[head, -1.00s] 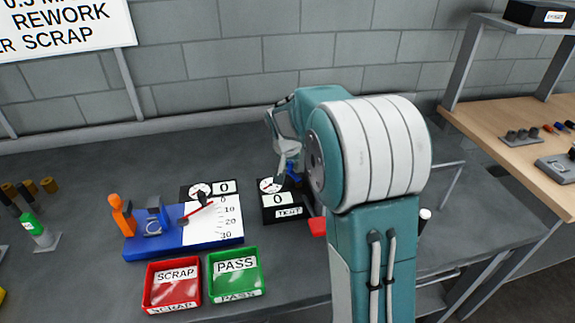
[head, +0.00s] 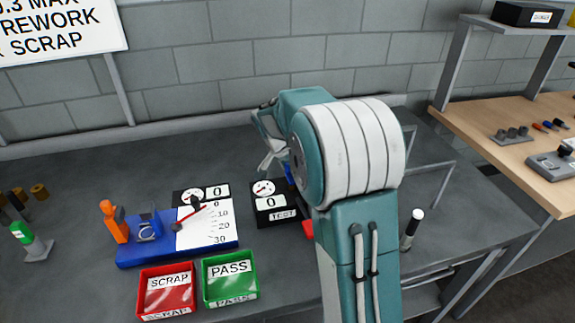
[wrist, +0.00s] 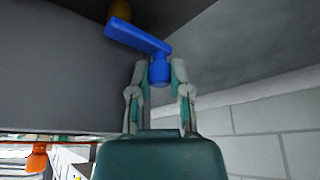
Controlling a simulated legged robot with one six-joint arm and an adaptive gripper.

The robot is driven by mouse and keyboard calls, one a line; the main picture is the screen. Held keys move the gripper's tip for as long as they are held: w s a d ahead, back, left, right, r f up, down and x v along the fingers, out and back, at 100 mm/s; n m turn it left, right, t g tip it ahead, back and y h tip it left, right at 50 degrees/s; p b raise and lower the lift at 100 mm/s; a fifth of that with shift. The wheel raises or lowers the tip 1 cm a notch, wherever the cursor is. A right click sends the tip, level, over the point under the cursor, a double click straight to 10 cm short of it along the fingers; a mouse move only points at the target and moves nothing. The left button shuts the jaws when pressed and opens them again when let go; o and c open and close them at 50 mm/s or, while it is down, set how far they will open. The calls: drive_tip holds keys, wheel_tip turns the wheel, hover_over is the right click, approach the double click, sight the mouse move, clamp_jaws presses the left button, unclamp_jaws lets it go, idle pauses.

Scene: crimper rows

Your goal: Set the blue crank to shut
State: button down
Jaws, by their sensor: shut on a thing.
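The blue crank (wrist: 140,38) shows in the wrist view as a flat blue arm joined to a brass-coloured hub (wrist: 120,10). A round blue grip (wrist: 160,69) hangs from the arm's end. My gripper (wrist: 160,75) has its two fingers closed on either side of this grip. In the head view my gripper (head: 271,155) is behind the black gauge box marked TEST (head: 268,215). Only a sliver of blue shows there beside my arm, which hides most of the crank and what it is mounted on.
A blue fixture (head: 130,255) with an orange handle (head: 112,222) and a scale stands left of the gauge box. A red SCRAP bin (head: 168,305) and a green PASS bin (head: 230,293) stand in front. A black-and-white cylinder (head: 411,228) stands right of my arm.

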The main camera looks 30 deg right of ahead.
drive_tip(key=shift+f, duration=0.1)
drive_tip(key=c, duration=0.6)
unclamp_jaws()
